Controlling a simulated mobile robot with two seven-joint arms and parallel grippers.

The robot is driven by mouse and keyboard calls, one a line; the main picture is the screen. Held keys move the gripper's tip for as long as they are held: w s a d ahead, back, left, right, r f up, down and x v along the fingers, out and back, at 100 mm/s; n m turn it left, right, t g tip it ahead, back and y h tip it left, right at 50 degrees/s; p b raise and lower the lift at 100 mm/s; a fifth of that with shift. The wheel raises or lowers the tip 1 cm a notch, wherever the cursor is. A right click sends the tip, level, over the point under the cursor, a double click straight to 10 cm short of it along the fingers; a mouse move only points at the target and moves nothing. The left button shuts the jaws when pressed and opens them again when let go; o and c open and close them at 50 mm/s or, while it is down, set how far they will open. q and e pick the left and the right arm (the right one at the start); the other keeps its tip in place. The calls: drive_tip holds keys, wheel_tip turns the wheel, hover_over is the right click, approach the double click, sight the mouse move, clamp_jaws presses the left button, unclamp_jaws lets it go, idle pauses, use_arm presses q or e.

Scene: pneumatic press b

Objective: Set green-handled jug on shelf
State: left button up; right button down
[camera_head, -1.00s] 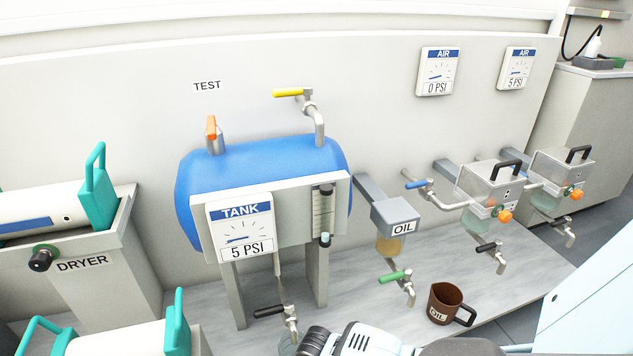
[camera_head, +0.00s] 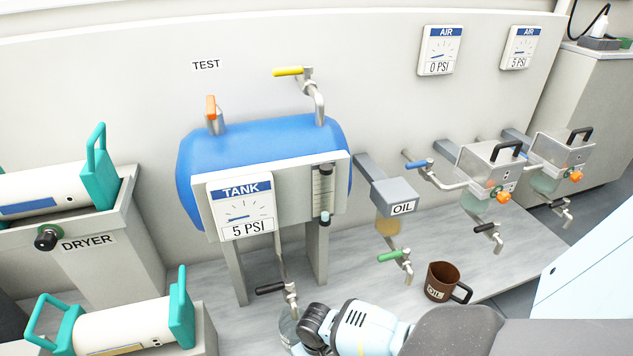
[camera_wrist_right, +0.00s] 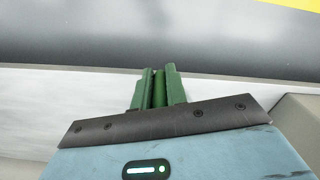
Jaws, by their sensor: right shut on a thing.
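My right gripper (camera_wrist_right: 158,78) is shut on a narrow green piece (camera_wrist_right: 158,90), which looks like the jug's handle, in the right wrist view. The jug's body cannot be made out there. In the head view my right arm comes in from the lower right and hides its fingers. A clear glass vessel (camera_head: 287,326), probably the jug, shows partly beside my wrist, below the black-handled tap (camera_head: 275,288) under the tank. Whether it rests on the counter cannot be told. The shelf cannot be identified for sure. My left gripper is out of view.
The blue tank (camera_head: 262,145) stands on legs above the grey counter (camera_head: 235,325). A brown mug (camera_head: 440,279) marked OIL stands to the right, near the green-handled tap (camera_head: 390,256). A white cylinder (camera_head: 125,328) with teal handles lies at lower left.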

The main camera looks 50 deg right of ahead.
drive_tip(key=shift+f+b, duration=0.3)
drive_tip(key=shift+f, duration=0.15)
idle(0.3)
drive_tip(key=c, duration=1.3)
unclamp_jaws()
drive_tip(key=shift+r, duration=0.1)
wheel_tip(320, 180, up, 8)
drive_tip(key=p, duration=0.4)
drive_tip(key=shift+p, duration=0.35)
